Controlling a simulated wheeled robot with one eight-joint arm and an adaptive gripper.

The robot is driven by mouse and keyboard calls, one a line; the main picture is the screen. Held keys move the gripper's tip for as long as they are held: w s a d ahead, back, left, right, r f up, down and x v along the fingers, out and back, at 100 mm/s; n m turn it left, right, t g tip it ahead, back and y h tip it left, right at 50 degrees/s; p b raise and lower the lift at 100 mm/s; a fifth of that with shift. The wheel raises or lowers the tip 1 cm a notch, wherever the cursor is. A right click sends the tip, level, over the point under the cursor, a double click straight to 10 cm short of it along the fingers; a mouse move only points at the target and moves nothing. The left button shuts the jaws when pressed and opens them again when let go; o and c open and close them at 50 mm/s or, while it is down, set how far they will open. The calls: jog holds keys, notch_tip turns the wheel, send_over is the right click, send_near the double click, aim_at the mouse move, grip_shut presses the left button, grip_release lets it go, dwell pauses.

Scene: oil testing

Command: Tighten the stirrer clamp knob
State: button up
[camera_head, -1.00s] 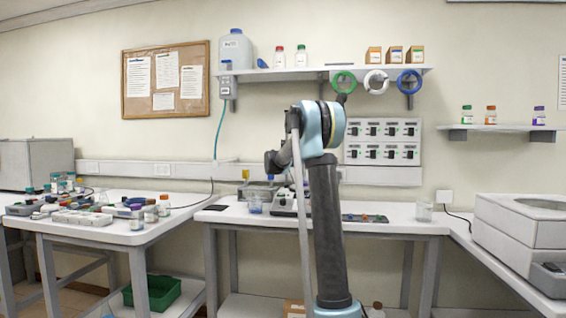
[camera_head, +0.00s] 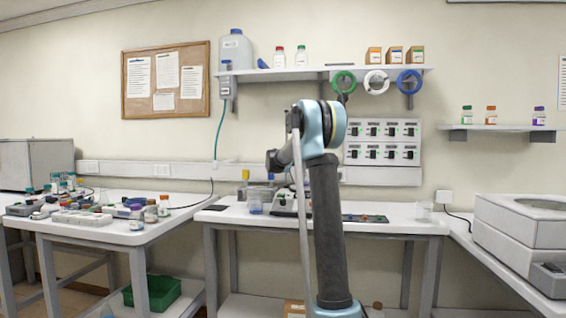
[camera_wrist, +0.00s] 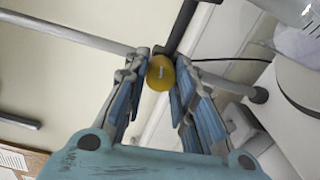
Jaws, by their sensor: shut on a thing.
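The yellow clamp knob (camera_wrist: 160,73) shows in the wrist view, round with a small dark mark on its face. My gripper (camera_wrist: 162,66) has its blue-padded fingers on either side of the knob, shut on it at the fingertips. A dark rod (camera_wrist: 181,27) runs up beside the knob, and a pale metal rod (camera_wrist: 65,33) comes in from the left. In the head view, the stirrer's base (camera_head: 284,202) stands on the middle bench, partly hidden by my arm. My fingers and the knob cannot be made out clearly there.
A beaker (camera_head: 254,202) stands left of the stirrer on the middle bench (camera_head: 228,214). A dark tray with small coloured items (camera_head: 364,218) and a clear glass (camera_head: 424,211) are to the right. In the wrist view, a black cable (camera_wrist: 232,60) passes close to the right.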

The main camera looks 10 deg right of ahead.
jog(key=shift+f+m, duration=0.1)
jog(key=shift+m, duration=1.5)
jog(key=o, duration=1.1)
jog(key=v, duration=1.2)
jog(key=shift+d, duration=0.15)
jog(key=shift+d+f, duration=0.1)
